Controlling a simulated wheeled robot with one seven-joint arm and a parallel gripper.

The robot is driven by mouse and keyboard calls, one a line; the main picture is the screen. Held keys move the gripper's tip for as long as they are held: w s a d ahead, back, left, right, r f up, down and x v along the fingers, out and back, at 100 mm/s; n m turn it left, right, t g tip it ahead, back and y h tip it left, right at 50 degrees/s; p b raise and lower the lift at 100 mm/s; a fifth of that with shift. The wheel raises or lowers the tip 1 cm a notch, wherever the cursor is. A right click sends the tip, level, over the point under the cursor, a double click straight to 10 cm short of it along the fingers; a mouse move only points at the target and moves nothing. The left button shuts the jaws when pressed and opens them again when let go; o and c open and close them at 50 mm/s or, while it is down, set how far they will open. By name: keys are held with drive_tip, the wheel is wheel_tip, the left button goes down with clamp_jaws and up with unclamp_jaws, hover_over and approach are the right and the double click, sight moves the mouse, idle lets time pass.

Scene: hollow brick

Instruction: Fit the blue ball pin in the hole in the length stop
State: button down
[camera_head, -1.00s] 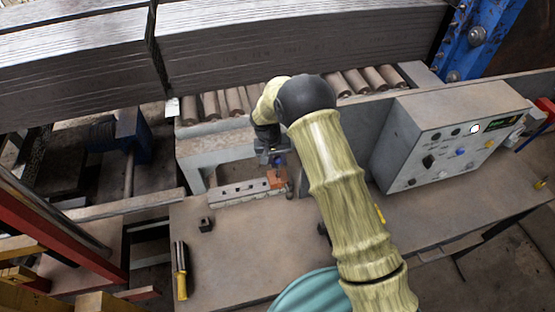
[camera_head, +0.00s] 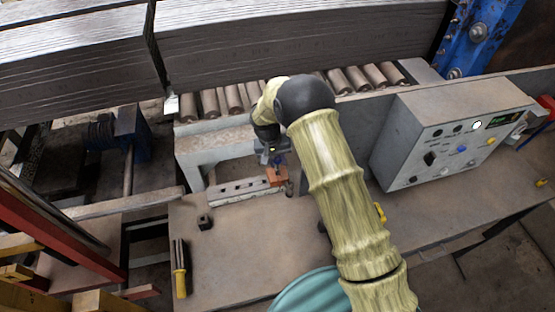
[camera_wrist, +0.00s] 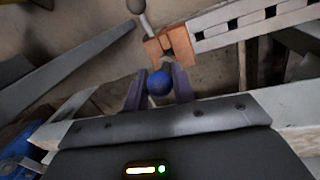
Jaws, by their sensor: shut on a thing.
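The blue ball pin (camera_wrist: 159,84) shows its round blue head between the two fingers of my gripper (camera_wrist: 159,89) in the wrist view. My gripper is shut on it. In the head view the pin is a small blue spot (camera_head: 278,160) under my gripper (camera_head: 275,156). The length stop, an orange-brown block (camera_wrist: 169,44), sits at the end of a pale rail with slots, just beyond the pin in the wrist view. It also shows in the head view (camera_head: 277,177), just below the pin. The pin's shank and the stop's hole cannot be made out clearly.
The slotted rail (camera_head: 238,191) runs left from the stop. A small dark block (camera_head: 205,222) and a yellow-handled tool (camera_head: 180,270) lie on the bench. A grey control box (camera_head: 450,135) stands at right. Rollers (camera_head: 232,98) and a stack of dark boards (camera_head: 300,38) lie behind.

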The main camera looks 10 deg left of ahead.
drive_tip(key=shift+f+b, duration=0.95)
drive_tip(key=shift+f, duration=0.4)
idle(0.5)
drive_tip(key=c, duration=1.1)
unclamp_jaws()
drive_tip(key=shift+r, duration=0.1)
drive_tip(key=a+r+b, duration=0.1)
drive_tip(key=r, duration=0.4)
drive_tip(key=a+r+b, duration=0.1)
drive_tip(key=r, duration=0.5)
drive_tip(key=s+a+r+b, duration=0.1)
drive_tip(key=r+b, duration=0.1)
drive_tip(key=r, duration=0.4)
drive_tip(key=shift+a, duration=0.15)
drive_tip(key=shift+w, duration=0.1)
